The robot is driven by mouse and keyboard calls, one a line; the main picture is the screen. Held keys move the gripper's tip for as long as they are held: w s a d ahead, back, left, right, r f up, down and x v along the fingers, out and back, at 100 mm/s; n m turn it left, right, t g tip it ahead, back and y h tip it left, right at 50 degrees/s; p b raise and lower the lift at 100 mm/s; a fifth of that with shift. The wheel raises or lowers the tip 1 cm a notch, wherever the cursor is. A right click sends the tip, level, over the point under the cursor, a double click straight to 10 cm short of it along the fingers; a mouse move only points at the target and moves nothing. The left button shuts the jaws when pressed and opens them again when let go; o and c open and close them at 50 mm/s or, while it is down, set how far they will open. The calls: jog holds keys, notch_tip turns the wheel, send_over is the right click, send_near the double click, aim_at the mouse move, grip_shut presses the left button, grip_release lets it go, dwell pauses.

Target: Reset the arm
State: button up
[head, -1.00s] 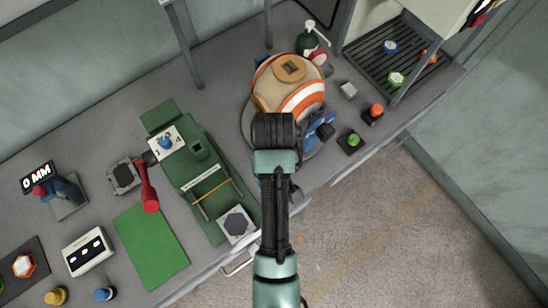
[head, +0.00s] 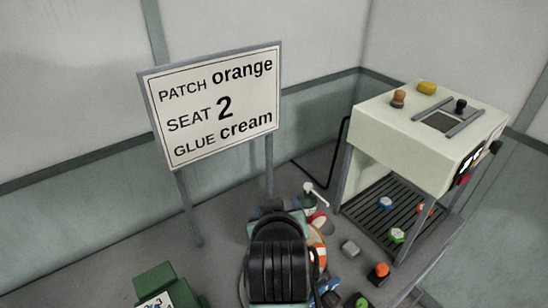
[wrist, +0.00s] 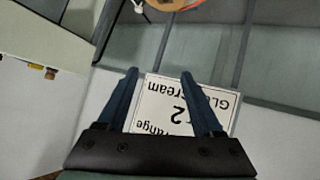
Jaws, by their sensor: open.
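My gripper (wrist: 158,76) is open in the wrist view, with two dark blue fingers spread apart and nothing visible between them. The upside-down sign (wrist: 160,112) shows behind and between the fingers. In the head view my arm (head: 280,255) rises from the bottom middle, and its dark joint covers much of the orange-and-white ball (head: 319,255). My fingers cannot be made out in the head view. A small part of the ball (wrist: 178,3) shows at the top of the wrist view.
The sign (head: 212,103) reads patch orange, seat 2, glue cream. A cream machine (head: 418,137) stands at right over a slatted tray (head: 372,213) holding small coloured pieces. A pump bottle (head: 311,197), an orange button (head: 380,271) and a green block (head: 155,281) are on the bench.

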notch_tip(320, 180, up, 14)
jog(key=w+t, duration=0.1)
jog(key=t, duration=0.4)
jog(key=s+r+m+t+b, duration=0.1)
jog(key=s+r+t, duration=0.4)
jog(key=r, duration=0.8)
jog(key=s+r+m+t+b, duration=0.1)
jog(key=s+r+t, duration=0.5)
jog(key=r, duration=0.8)
jog(key=s, duration=0.3)
jog(key=shift+s+a+m, duration=0.35)
jog(key=shift+s+m, duration=0.05)
jog(key=shift+r, duration=0.1)
